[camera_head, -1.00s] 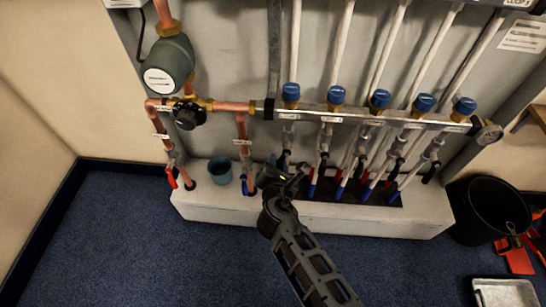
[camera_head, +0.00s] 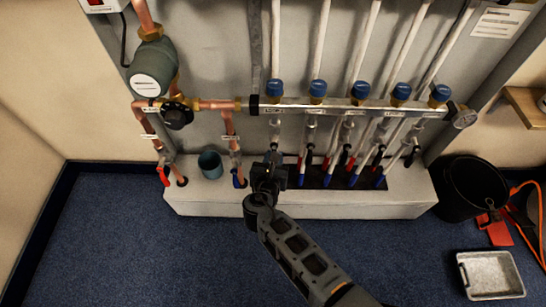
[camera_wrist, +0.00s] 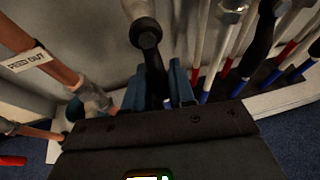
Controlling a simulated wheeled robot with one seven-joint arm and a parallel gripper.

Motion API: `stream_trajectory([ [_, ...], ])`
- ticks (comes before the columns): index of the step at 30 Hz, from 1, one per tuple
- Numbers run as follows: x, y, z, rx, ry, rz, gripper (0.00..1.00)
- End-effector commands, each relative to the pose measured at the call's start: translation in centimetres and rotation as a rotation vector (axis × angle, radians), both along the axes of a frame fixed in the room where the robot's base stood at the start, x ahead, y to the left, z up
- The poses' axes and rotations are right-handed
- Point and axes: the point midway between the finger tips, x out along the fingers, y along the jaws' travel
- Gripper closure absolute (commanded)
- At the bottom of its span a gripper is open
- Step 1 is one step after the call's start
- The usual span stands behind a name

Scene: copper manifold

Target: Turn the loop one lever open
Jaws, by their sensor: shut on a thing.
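The loop one valve is the leftmost under the silver manifold bar (camera_head: 350,108). Its body (camera_wrist: 146,32) shows at the top of the wrist view. A black lever (camera_wrist: 153,62) hangs down from it. My gripper (camera_wrist: 155,88) has its blue fingers on either side of this lever and is shut on it. In the head view my gripper (camera_head: 272,156) is below the leftmost loop and hides the lever. The lever looks roughly in line with the valve, slightly tilted; its lower end is hidden behind my gripper.
A copper pipe labelled FEED OUT (camera_wrist: 28,60) is close on the left. Other loops' white pipes and black levers (camera_wrist: 262,38) are close on the right. A teal cup (camera_head: 210,164) stands on the white ledge (camera_head: 300,208). A black bucket (camera_head: 472,187) is at right.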

Motion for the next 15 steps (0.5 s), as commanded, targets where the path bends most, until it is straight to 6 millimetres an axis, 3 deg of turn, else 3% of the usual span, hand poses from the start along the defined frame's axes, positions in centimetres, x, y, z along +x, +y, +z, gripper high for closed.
stream_trajectory([
  [10, -0.08, -0.14, -0.15, -0.008, 0.002, -0.001, 1.0],
  [11, -0.08, -0.14, -0.15, -0.008, 0.002, -0.001, 0.75],
  [15, -0.07, -0.13, -0.13, -0.007, 0.002, -0.001, 0.61],
])
